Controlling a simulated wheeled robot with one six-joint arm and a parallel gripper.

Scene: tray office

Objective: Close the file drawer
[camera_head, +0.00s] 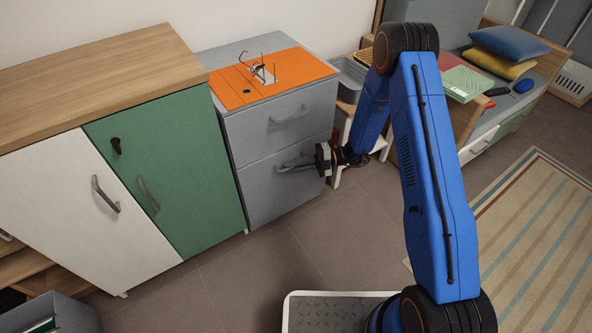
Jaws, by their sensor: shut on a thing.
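The grey file cabinet (233,127) stands left of centre, with two stacked drawers. The upper drawer (257,136) has a grey bar handle (291,115) and looks shut. The lower drawer (268,200) looks flush or nearly flush with the upper one; a small gap cannot be told from here. My gripper (300,164) reaches in from the right and is shut on the lower drawer's handle (284,168). The fingers and the handle overlap, so the exact grip is partly hidden.
An orange panel (285,84) with a wire stand lies on the cabinet. A cupboard with a white door (88,205) and a green door (180,165) adjoins it on the left. A small white stool (345,135) stands right. The tiled floor in front is clear.

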